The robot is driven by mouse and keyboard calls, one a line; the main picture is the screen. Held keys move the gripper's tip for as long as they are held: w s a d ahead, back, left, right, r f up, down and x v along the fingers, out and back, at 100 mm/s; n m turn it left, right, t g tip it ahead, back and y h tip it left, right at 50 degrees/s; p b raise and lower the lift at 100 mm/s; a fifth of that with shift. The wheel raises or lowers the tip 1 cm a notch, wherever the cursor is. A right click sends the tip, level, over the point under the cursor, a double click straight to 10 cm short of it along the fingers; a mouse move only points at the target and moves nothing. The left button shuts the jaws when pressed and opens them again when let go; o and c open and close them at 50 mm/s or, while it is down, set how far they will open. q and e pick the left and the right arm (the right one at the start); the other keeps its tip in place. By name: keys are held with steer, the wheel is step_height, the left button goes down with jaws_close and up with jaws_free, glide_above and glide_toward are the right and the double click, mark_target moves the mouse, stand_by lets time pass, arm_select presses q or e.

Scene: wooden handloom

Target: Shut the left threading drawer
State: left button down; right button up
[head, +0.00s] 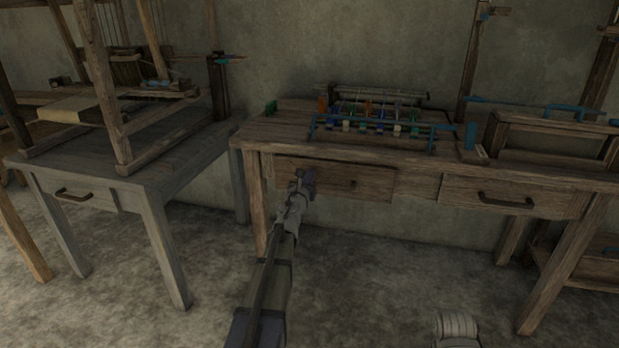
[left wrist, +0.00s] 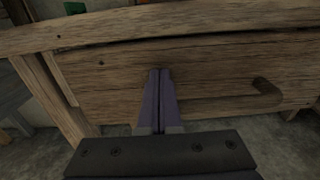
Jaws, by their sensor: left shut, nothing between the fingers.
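The left threading drawer (head: 375,184) is in the front of the brown wooden table, below its left half. Its plain wooden front also fills the middle of the left wrist view (left wrist: 110,85). Its dark handle (left wrist: 267,94) shows to the right of my fingers. My left gripper (head: 306,178) is shut and empty, in front of the drawer's left part. In the left wrist view its fingertips (left wrist: 160,72) point at the drawer front, left of the handle; I cannot tell whether they touch it. How far out the drawer stands is unclear.
A second drawer (head: 505,196) with a dark handle is at the right of the table (head: 285,130). A rack of coloured spools (head: 375,122) stands on the tabletop. A grey table (head: 165,165) with a loom stands left. Floor is clear between the tables.

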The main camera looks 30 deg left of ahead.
arm_select(q)
steer(key=x, duration=0.4)
steer(key=shift+w+a, duration=0.1)
steer(key=shift+w, duration=0.1)
steer(key=shift+w+a, duration=0.1)
steer(key=shift+s, duration=0.35)
steer(key=v, duration=1.4)
steer(key=shift+d, duration=0.25)
arm_select(e)
steer(key=shift+s+a, duration=0.5)
steer(key=shift+a, duration=0.35)
